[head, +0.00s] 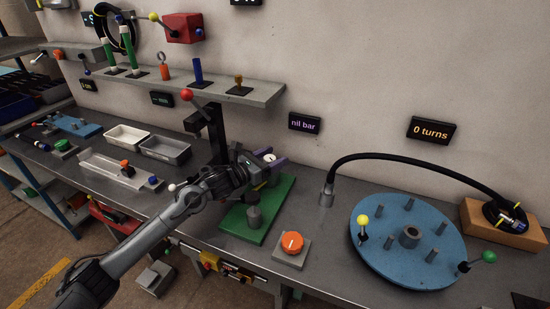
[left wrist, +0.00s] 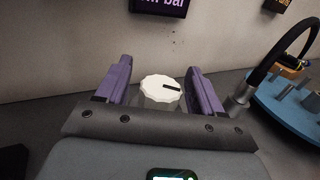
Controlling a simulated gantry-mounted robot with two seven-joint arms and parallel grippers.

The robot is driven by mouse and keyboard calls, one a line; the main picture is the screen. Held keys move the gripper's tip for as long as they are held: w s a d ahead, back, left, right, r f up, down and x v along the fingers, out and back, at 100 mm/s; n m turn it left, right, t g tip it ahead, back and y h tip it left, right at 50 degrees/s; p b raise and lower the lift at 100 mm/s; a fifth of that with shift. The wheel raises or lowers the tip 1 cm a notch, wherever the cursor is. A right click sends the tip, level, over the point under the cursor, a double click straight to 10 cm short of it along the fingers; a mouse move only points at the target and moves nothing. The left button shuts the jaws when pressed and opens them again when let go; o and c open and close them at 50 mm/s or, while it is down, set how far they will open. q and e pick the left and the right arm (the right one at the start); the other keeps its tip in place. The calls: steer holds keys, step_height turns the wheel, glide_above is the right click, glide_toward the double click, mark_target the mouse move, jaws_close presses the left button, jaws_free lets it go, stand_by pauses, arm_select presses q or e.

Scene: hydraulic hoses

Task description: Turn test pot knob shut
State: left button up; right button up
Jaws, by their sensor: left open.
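A white scalloped knob with a black pointer mark (left wrist: 160,88) shows in the left wrist view. In the head view the white knob (head: 269,157) sits above the far end of a green base plate (head: 240,226). My left gripper (head: 264,162) is open, with its purple fingers on either side of the knob. In the left wrist view the gripper (left wrist: 160,80) shows gaps between both fingers and the knob. The pointer mark points right there. The pot's body under the knob is mostly hidden by the gripper. My right gripper is out of view.
A display (head: 305,123) on the wall reads "nil bar"; another display (head: 432,130) reads "0 turns". An orange knob (head: 292,242) on a grey block sits near the front edge. A blue round plate (head: 385,262) with pegs and a black hose (head: 420,167) are right. A red-ball lever (head: 187,95) stands behind my arm.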

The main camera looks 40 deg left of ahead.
arm_select(q)
steer(key=shift+w+d, duration=0.15)
steer(key=shift+w, duration=0.35)
steer(key=c, duration=1)
steer(key=shift+o, duration=0.2)
steer(key=shift+m+h+b, duration=0.3)
steer(key=m+g+h+b, duration=0.1)
steer(key=m+h, duration=0.1)
steer(key=h, duration=0.1)
steer(key=m+g+h+b, duration=0.1)
steer(key=m+h+b, duration=0.1)
steer(key=h, duration=0.1)
steer(key=shift+s+d+g, duration=0.15)
steer(key=shift+d+g, duration=0.05)
steer(key=shift+g, duration=0.2)
steer(key=m+g+h, duration=0.1)
steer(key=g+h+b, duration=0.1)
steer(key=m+h+b, duration=0.1)
steer(key=shift+s+d+r+m+g, duration=0.1)
steer(key=shift+s+d+m+g, duration=0.05)
steer(key=shift+d+m+g, duration=0.2)
steer(key=shift+s+m+g+h+b, duration=0.2)
steer(key=shift+m+g+h+b, duration=0.15)
steer(key=shift+m+g+h, duration=0.65)
steer(key=shift+d+g, duration=0.1)
steer(key=shift+g, duration=0.15)
